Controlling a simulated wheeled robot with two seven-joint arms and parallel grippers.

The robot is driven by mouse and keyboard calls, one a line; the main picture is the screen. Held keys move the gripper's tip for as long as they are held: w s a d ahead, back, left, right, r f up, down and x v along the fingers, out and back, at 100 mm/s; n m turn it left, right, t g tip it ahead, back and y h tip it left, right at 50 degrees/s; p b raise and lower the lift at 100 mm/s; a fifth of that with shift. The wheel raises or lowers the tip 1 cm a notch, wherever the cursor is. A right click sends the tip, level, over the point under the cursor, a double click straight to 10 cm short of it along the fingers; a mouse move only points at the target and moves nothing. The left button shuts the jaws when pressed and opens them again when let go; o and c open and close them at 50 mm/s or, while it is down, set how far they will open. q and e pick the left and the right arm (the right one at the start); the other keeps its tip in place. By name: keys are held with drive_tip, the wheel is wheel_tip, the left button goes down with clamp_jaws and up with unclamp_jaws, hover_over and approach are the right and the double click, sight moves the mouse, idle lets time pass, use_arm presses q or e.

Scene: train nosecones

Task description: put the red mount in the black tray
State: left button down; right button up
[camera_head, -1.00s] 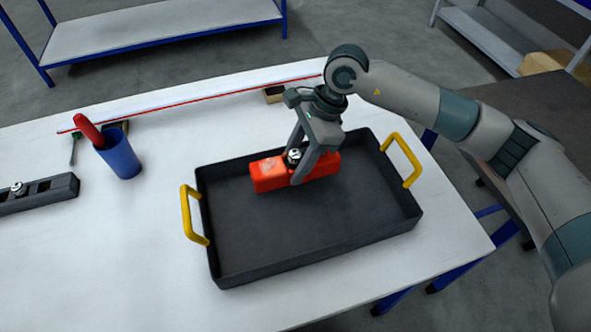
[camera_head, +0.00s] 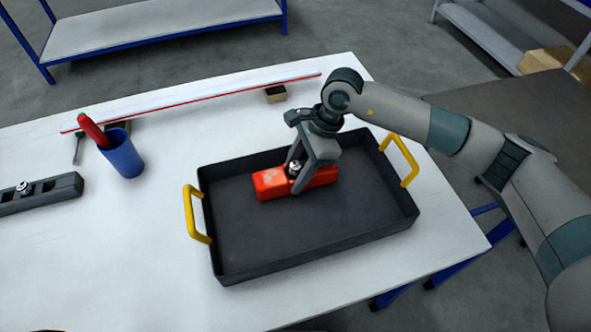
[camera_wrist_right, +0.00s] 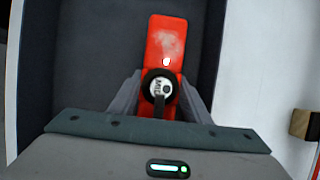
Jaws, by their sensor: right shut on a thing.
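The red mount (camera_head: 271,184) is a long red block with a dark round knob with a silvery top. It is inside the black tray (camera_head: 240,261), toward the back wall; I cannot tell whether it touches the tray floor. My right gripper (camera_head: 296,183) is over it from above, with its fingers shut on the knob part. In the right wrist view the red mount (camera_wrist_right: 166,45) runs between the fingers of the right gripper (camera_wrist_right: 160,92), over the tray's dark floor (camera_wrist_right: 95,60). My left gripper is not in view.
The tray has yellow handles (camera_head: 194,214) at both ends. A blue cup (camera_head: 122,155) with a red-handled tool stands left of it. A dark slotted rack (camera_head: 40,194) lies at the far left. A long red-edged strip and a small block (camera_head: 276,94) lie behind.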

sight(302, 162)
drive_tip(key=o, duration=1.1)
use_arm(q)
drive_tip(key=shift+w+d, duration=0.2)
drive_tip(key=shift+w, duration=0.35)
use_arm(e)
drive_tip(key=shift+o, duration=0.2)
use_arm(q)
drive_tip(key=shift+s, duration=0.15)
use_arm(e)
drive_tip(key=shift+r, duration=0.15)
drive_tip(key=b+v, duration=0.1)
drive_tip(key=v, duration=0.1)
drive_tip(key=shift+w+d+r, duration=0.15)
drive_tip(key=shift+d+r, duration=0.05)
drive_tip(key=shift+r, duration=0.1)
drive_tip(key=b+v, duration=0.3)
drive_tip(key=v, duration=0.4)
drive_tip(key=shift+d+r, duration=0.15)
drive_tip(key=shift+r, duration=0.2)
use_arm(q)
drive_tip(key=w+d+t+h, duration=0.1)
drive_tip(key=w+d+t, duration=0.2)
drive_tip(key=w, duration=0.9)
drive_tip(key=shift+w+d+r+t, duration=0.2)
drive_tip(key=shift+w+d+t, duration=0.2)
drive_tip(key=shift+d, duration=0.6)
use_arm(e)
drive_tip(key=shift+d+r, duration=0.25)
drive_tip(key=shift+r, duration=0.4)
